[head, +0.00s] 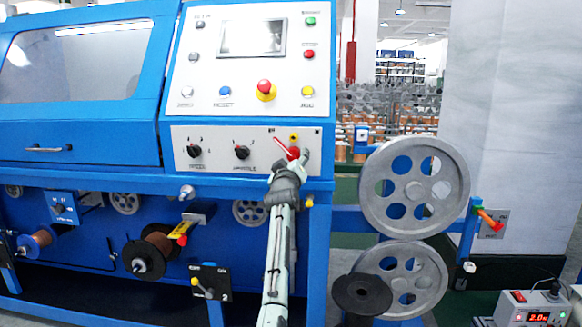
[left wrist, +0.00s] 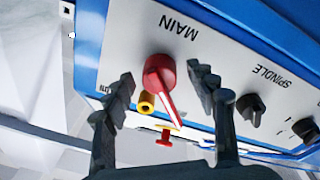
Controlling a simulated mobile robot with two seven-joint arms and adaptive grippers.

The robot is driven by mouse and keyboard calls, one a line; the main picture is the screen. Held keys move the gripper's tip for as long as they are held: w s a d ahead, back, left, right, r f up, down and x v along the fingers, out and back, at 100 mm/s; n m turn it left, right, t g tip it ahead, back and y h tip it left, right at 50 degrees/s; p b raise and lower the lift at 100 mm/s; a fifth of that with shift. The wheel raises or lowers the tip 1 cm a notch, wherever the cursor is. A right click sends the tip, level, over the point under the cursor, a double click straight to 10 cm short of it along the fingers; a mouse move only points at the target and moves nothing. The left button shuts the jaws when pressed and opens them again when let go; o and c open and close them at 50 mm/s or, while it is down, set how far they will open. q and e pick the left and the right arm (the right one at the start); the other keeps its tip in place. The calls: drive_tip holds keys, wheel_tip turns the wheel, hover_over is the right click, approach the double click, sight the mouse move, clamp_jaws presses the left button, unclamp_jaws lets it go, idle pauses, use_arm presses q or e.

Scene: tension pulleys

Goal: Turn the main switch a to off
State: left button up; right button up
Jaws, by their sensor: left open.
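The main switch (head: 293,153) is a red rotary knob at the right of the white lower panel on the blue machine. Its long handle points up and left in the head view. In the upside-down left wrist view, the red main switch (left wrist: 160,75) sits by the word MAIN and its handle points down and slightly right. My left gripper (head: 289,161) is at the panel, partly covering the switch. In the wrist view, its open fingers (left wrist: 160,82) stand on either side of the red knob, with visible gaps; contact cannot be told. My right gripper is not in view.
The black spindle knob (head: 242,152) and speed knob (head: 194,151) are to the left. A red emergency button (head: 265,87) stands out on the panel above. Large grey pulleys (head: 452,190) stand at the right.

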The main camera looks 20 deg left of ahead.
use_arm(q)
drive_tip(key=v, duration=1.1)
drive_tip(key=shift+s+d+f, duration=0.1)
drive_tip(key=shift+s, duration=0.05)
